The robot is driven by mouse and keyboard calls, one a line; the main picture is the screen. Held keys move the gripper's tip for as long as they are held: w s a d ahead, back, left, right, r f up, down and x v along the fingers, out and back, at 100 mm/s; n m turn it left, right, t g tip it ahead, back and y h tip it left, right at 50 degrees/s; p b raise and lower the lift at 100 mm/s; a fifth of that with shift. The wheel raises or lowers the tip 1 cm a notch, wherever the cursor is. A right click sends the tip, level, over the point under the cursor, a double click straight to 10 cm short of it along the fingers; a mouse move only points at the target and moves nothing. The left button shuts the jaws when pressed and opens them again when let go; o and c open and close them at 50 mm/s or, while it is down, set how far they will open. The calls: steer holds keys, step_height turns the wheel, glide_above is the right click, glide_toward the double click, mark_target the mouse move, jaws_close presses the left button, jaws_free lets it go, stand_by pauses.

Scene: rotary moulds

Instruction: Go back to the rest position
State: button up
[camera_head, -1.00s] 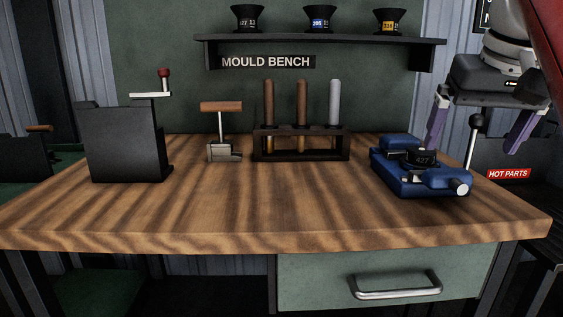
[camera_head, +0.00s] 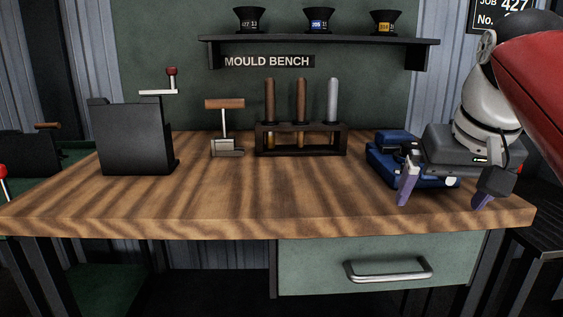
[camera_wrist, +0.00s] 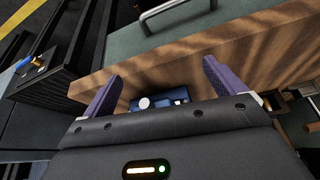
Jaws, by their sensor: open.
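My gripper (camera_head: 442,192) is over the right end of the wooden bench (camera_head: 240,205) in the head view. Its two purple fingers are apart, with nothing seen between them. It stands in front of a blue clamp-like device (camera_head: 385,165) and hides much of that device's right part. In the wrist view my gripper (camera_wrist: 162,80) also shows spread fingers, with the blue device (camera_wrist: 165,98) visible between and beyond them, partly hidden by the gripper body.
A black box with a crank (camera_head: 135,135) stands at the left. A T-handled tool (camera_head: 226,145) and a rack (camera_head: 300,140) of three rods stand mid-bench. A shelf (camera_head: 320,42) holds three black funnel-shaped cups. The bench front is clear.

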steer(key=s+a+f, duration=0.2)
steer(key=s+f, duration=0.1)
steer(key=f, duration=0.5)
steer(key=s+a+f+n, duration=0.1)
steer(key=s+a+f, duration=0.2)
steer(key=f, duration=0.5)
steer(key=s+a+f, duration=0.2)
steer(key=s+f, duration=0.1)
steer(key=f, duration=0.5)
steer(key=shift+s+a+f+t, duration=0.15)
steer(key=shift+a+f+t, duration=0.15)
steer(key=shift+a+f, duration=0.05)
